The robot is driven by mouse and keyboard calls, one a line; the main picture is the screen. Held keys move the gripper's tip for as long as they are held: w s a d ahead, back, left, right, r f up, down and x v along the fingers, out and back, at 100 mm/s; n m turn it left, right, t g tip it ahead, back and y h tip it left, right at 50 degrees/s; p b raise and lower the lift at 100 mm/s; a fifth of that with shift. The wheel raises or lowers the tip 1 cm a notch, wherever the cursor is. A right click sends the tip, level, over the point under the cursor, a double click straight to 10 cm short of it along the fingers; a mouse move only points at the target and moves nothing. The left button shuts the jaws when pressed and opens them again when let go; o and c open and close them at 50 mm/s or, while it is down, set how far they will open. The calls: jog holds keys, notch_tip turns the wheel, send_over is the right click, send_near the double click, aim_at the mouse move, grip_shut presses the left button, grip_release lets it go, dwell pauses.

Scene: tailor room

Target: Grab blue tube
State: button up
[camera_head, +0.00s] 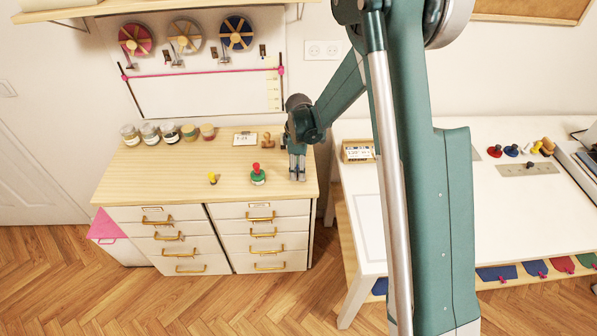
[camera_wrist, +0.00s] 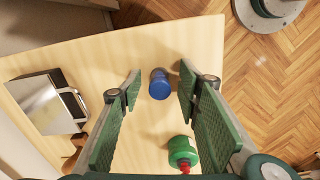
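The blue tube (camera_wrist: 159,84) stands on the wooden cabinet top, and its round top faces the wrist camera. In the wrist view my gripper (camera_wrist: 160,90) is open, with one green-padded finger on each side of the tube and a visible gap to both. I cannot tell how far above the tube the fingertips are. In the head view my gripper (camera_head: 297,172) points down over the right part of the cabinet top, and the tube is hidden there.
A green object with a red top (camera_head: 258,174) stands close to my gripper; it also shows in the wrist view (camera_wrist: 182,150). A yellow item (camera_head: 213,178) lies farther left. A card holder (camera_head: 245,139) and a wooden stamp (camera_head: 267,141) are behind. Several jars (camera_head: 170,133) line the back.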

dwell(0.4)
jog(key=c, duration=1)
jog(key=shift+o, duration=0.2)
jog(key=shift+r, duration=0.2)
jog(key=shift+r, duration=4.8)
